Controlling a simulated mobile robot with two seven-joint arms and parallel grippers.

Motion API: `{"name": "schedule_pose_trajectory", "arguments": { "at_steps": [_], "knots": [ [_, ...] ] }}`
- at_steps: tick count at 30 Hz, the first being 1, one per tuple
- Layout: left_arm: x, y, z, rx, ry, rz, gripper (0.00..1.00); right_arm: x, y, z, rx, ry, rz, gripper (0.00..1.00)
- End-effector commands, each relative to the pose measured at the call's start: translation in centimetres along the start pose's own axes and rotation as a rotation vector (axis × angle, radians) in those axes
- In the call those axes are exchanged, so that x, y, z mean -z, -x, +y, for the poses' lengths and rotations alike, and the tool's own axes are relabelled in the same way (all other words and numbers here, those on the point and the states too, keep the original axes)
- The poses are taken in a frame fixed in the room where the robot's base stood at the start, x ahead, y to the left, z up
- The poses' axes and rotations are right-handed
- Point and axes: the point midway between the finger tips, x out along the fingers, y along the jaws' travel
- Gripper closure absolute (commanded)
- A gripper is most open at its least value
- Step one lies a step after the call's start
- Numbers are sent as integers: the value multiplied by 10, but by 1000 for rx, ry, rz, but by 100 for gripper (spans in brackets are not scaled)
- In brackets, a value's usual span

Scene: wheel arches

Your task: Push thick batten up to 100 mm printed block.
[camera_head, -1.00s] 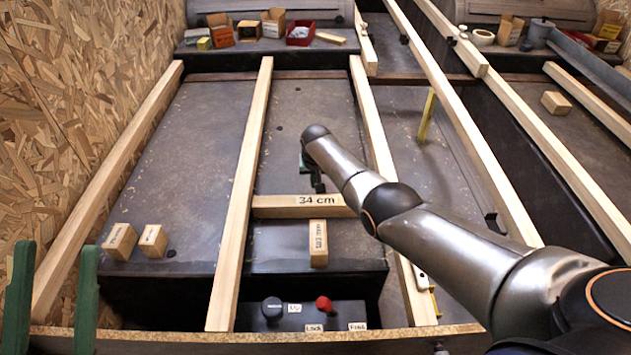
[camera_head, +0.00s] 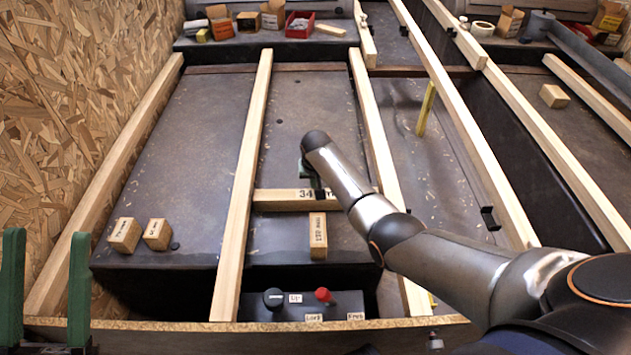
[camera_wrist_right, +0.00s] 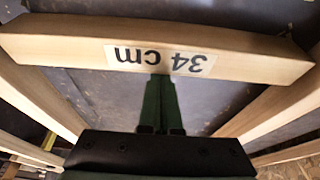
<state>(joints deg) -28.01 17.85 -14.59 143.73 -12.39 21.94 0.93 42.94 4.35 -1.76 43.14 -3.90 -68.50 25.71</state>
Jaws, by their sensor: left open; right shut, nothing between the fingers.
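A thick crosswise batten (camera_head: 280,200) printed "34 cm" lies between two long wooden strips. Its printed face also shows in the right wrist view (camera_wrist_right: 70,45), upside down. A small printed block (camera_head: 318,238) lies at its near side, touching or almost touching; its print looks like a mm figure but is too small to read surely. My right gripper (camera_head: 318,190) is shut and empty, pointing down at the batten's far side; its fingertips (camera_wrist_right: 158,82) overlap the label's edge, and contact is unclear. My left gripper (camera_head: 46,285) is open and empty at the lower left.
Two more printed blocks (camera_head: 140,235) lie on the left of the dark arch, print unreadable. Long strips (camera_head: 246,180) run front to back. A control box (camera_head: 300,304) with black and red knobs is at the front. Boxes and a red tray (camera_head: 299,25) stand at the back.

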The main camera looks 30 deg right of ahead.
Motion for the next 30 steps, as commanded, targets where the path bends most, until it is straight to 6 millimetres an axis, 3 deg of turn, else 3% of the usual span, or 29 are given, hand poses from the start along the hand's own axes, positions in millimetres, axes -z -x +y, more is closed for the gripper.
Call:
{"name": "schedule_pose_trajectory", "arguments": {
  "at_steps": [15,30],
  "knots": [
    [64,-54,-34,18,-26,47,50,-48,23,0,-1,2,-6,100],
    [68,-57,-40,29,-61,37,50,-63,20,-1,0,2,-8,100]
  ]
}}
